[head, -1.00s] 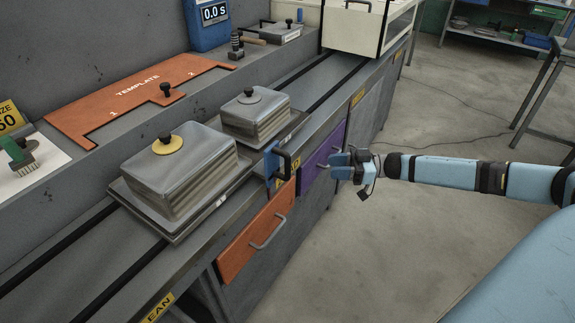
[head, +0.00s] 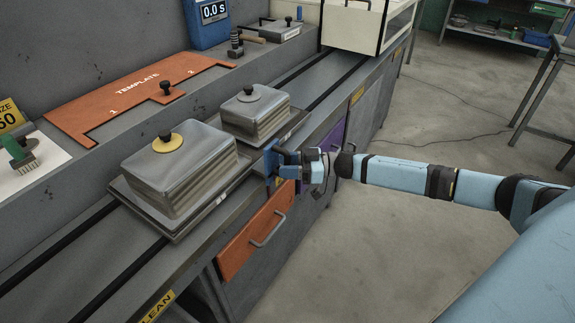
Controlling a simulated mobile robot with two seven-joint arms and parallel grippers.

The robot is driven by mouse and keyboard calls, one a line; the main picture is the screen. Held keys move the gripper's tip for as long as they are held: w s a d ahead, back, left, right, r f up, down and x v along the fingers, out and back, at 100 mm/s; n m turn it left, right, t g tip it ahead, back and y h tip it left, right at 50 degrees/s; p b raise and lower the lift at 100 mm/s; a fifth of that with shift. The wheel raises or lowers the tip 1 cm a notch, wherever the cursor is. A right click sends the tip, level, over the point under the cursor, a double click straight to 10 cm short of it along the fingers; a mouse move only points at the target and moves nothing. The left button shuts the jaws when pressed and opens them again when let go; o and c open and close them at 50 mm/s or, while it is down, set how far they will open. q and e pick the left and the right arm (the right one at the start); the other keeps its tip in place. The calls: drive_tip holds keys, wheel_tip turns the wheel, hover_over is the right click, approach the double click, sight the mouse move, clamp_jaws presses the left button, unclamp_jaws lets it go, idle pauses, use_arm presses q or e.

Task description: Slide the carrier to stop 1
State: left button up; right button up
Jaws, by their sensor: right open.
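The carrier (head: 186,229) is a dark tray on the rails of the grey bench. It bears two stacks with metal lids, a larger one (head: 180,165) with a yellow-ringed knob and a smaller one (head: 255,112) with a black knob. A blue bracket (head: 271,165) stands at the carrier's front edge; its black handle is now mostly hidden by my gripper. My right gripper (head: 284,162) is open at the bracket, its fingers around or beside the handle; I cannot tell which. My left gripper is not in view.
An orange template (head: 140,88) marked 1 and 2 lies on the ledge behind the carrier. Orange (head: 240,250) and purple (head: 330,150) drawer fronts sit below the bench edge. Black rails (head: 318,85) run clear to a cream box (head: 365,28) at the far end.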

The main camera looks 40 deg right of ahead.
clamp_jaws()
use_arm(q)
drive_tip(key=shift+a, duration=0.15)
use_arm(e)
drive_tip(key=shift+a, duration=0.1)
use_arm(q)
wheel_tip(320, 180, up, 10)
drive_tip(key=p, duration=1.2)
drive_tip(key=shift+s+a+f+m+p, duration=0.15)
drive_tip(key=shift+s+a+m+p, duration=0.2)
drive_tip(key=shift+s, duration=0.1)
use_arm(e)
drive_tip(key=s+a, duration=0.5)
drive_tip(key=a, duration=0.7)
drive_tip(key=s+a, duration=0.5)
drive_tip(key=a, duration=0.7)
drive_tip(key=s+a, duration=0.5)
drive_tip(key=a, duration=0.7)
drive_tip(key=shift+s+a, duration=0.2)
drive_tip(key=shift+a, duration=0.15)
unclamp_jaws()
